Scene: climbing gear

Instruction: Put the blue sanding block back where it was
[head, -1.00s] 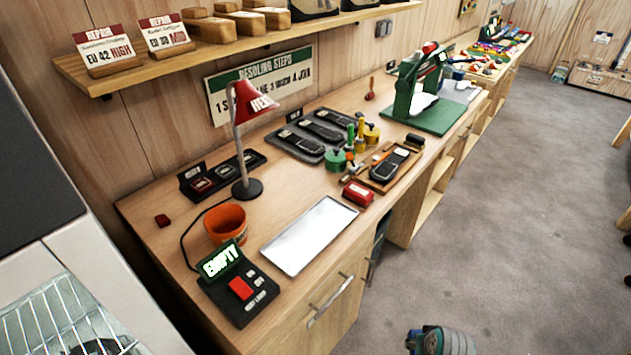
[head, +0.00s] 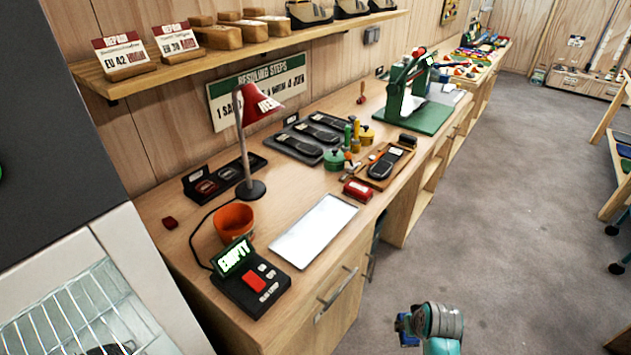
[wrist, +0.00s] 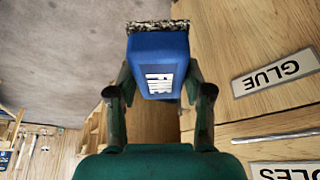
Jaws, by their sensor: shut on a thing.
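The blue sanding block (wrist: 158,58) is held between the two fingers of my gripper (wrist: 160,95) in the wrist view. It has a white printed label and a speckled gritty strip along its far edge. In the head view my gripper (head: 408,326) is low in the picture, over the grey floor in front of the workbench (head: 340,262). A small blue part of the sanding block (head: 402,324) shows there; the rest is hidden or too small to tell.
The workbench holds a white tray (head: 313,229), a red block (head: 357,191), a wooden tray (head: 368,167) with a shoe sole, an orange cup (head: 234,221), a red-shaded lamp (head: 249,188) and a black button panel (head: 252,289). A green press (head: 410,100) stands farther back. The floor beside is open.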

